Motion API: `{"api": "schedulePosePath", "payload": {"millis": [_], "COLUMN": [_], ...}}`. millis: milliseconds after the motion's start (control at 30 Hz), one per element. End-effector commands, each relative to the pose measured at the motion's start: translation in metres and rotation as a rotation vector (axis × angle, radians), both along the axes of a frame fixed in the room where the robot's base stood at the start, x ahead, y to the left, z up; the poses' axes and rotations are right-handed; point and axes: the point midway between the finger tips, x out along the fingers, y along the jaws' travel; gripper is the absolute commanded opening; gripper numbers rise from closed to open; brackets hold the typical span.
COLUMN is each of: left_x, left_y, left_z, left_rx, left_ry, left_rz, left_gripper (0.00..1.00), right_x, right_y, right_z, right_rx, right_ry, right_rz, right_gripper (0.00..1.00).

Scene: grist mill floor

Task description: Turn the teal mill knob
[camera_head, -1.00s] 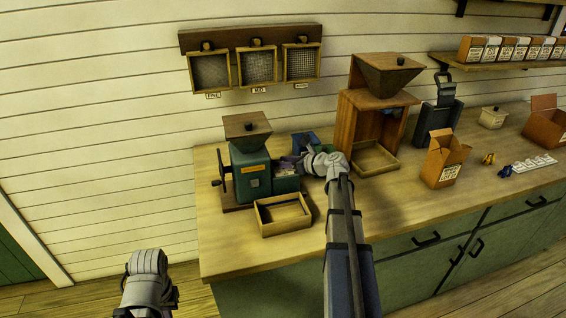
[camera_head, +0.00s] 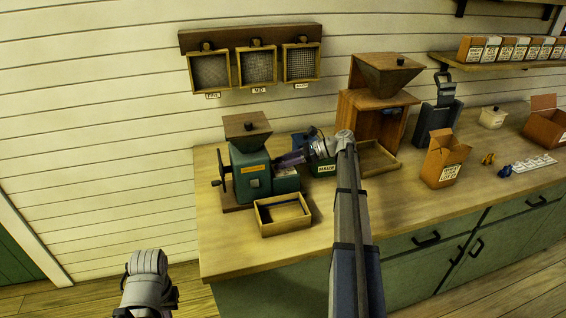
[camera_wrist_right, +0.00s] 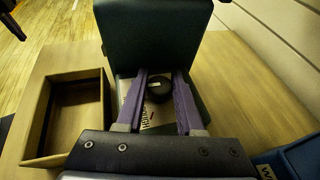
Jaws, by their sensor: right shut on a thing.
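The teal mill (camera_head: 252,172) stands at the left end of the counter with a wooden hopper on top and a crank on its left side. Its round black knob (camera_wrist_right: 159,90) shows in the right wrist view, with a pale mark on its face. My right gripper (camera_head: 284,161) is at the mill's right side. In the right wrist view its two purple fingers (camera_wrist_right: 160,78) lie on either side of the knob, shut on it. The knob is hidden in the head view. My left gripper (camera_head: 146,285) hangs low, left of the counter; its fingers cannot be made out.
An open wooden drawer box (camera_head: 284,224) lies in front of the mill. A wooden mill (camera_head: 378,112) and an open carton (camera_head: 442,162) stand to the right.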

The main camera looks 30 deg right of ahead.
Motion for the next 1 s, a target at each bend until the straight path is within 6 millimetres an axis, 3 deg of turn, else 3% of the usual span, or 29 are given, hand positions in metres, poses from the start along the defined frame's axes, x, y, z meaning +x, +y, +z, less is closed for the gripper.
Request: {"api": "schedulePosePath", "payload": {"millis": [567, 600, 867, 1000], "left_x": [0.0000, 0.0000, 0.0000, 0.0000], "left_y": [0.0000, 0.0000, 0.0000, 0.0000], "left_z": [-0.0001, -0.0001, -0.0001, 0.0000], "left_rx": [0.000, 0.000, 0.000, 0.000], "left_ry": [0.000, 0.000, 0.000, 0.000], "left_rz": [0.000, 0.000, 0.000, 0.000], "left_gripper": [0.00, 0.00, 0.00, 0.00], "right_x": [-0.0001, -0.0002, 0.0000, -0.0001], "right_y": [-0.0001, 0.0000, 0.0001, 0.0001], "right_z": [-0.0008, -0.0008, -0.0006, -0.0004], "right_rx": [-0.003, -0.003, -0.001, -0.001], "right_ry": [0.002, 0.002, 0.002, 0.002], "right_rz": [0.031, 0.031, 0.031, 0.031], "right_gripper": [0.00, 0.37, 0.66, 0.66]}}
